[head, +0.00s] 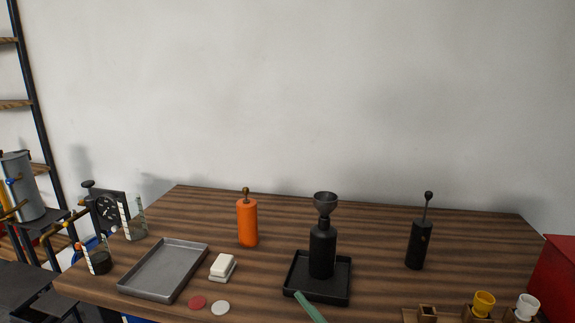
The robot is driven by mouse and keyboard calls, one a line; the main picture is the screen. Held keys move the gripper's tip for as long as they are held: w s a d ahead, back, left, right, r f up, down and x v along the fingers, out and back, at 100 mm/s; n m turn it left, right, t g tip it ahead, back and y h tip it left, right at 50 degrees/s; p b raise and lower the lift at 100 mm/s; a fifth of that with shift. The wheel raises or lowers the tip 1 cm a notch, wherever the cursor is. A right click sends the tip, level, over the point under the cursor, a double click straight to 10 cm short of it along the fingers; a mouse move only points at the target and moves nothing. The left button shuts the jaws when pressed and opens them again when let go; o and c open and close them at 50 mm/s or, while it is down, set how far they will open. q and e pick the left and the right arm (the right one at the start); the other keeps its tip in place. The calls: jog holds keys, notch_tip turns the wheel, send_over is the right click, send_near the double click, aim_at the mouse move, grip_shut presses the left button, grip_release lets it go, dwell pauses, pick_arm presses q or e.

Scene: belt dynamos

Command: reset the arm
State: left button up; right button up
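Neither of my grippers nor my arms can be made out in the head view. The wooden table (290,205) stands against a pale wall. An orange cylinder (247,222) with a knobbed rod on top stands upright left of the middle. A black bottle (322,250) with a dark funnel (325,204) on its top stands on a black square tray (336,297). A black cylinder (419,245) with a knobbed rod stands to the right.
An empty grey tray (165,270) lies at the left. A white block (222,266), a red disc (197,302) and a pale disc (220,307) lie nearby. A green bar (311,308) shows at the bottom. Yellow (484,302) and white (526,306) cups stand lower right.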

jog(key=s+d+f+m+h, duration=0.3)
jog(key=d+f+m+h, duration=0.35)
jog(key=f, duration=0.45)
jog(key=s+d+f+m+g+h, duration=0.3)
jog(key=s+d+f+m, duration=0.1)
jog(key=s+f, duration=0.4)
jog(key=s+d+f+m+g+h, duration=0.3)
jog(key=s+d+f, duration=0.3)
jog(key=s+f, duration=0.3)
jog(key=shift+s+d+f+m+g, duration=0.2)
jog(key=shift+f+m+g, duration=0.25)
jog(key=shift+g, duration=0.35)
